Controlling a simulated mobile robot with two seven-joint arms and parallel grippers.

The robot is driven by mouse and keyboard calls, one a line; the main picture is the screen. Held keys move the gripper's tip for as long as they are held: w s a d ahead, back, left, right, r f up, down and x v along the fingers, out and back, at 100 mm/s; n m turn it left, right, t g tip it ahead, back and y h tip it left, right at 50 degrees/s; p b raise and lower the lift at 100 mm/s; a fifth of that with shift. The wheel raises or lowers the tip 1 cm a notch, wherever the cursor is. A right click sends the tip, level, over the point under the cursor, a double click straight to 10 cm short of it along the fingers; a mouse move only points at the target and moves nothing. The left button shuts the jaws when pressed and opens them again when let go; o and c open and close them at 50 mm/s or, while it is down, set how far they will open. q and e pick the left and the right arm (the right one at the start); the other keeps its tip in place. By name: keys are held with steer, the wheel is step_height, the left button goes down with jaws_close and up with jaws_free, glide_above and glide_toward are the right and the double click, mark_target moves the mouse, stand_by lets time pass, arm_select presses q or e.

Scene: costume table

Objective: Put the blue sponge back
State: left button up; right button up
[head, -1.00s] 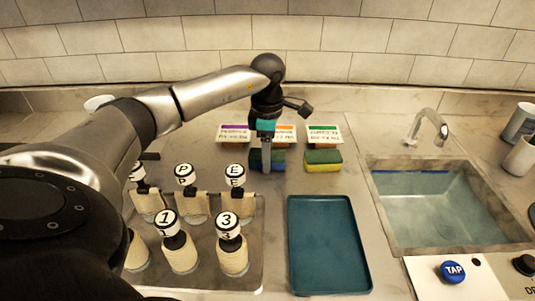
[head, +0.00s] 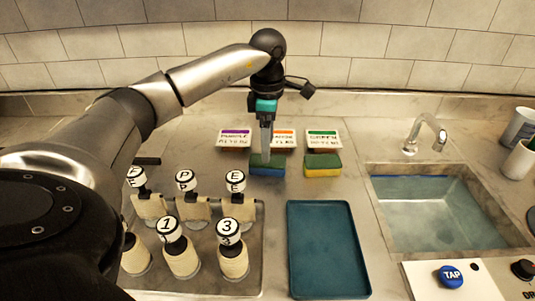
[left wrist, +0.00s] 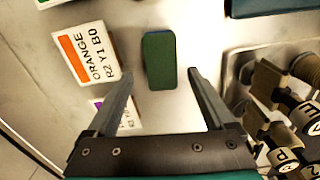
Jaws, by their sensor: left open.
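The blue sponge (head: 264,171) has a green scouring top and a blue lower body. It lies on the counter in front of the orange-striped card (head: 287,139). My left gripper (head: 267,152) points down above the sponge. In the left wrist view its two fingers (left wrist: 160,76) are apart, with nothing held between them. My right gripper is not in view.
A yellow sponge (head: 322,171) with a green top lies to the right, before a green-striped card (head: 322,139). A purple-striped card (head: 234,139) stands left.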

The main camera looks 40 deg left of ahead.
arm_select(q)
step_height(320, 180, up, 10)
steer(key=p, duration=0.1)
steer(key=shift+f+p, duration=0.25)
steer(key=shift+p, duration=0.05)
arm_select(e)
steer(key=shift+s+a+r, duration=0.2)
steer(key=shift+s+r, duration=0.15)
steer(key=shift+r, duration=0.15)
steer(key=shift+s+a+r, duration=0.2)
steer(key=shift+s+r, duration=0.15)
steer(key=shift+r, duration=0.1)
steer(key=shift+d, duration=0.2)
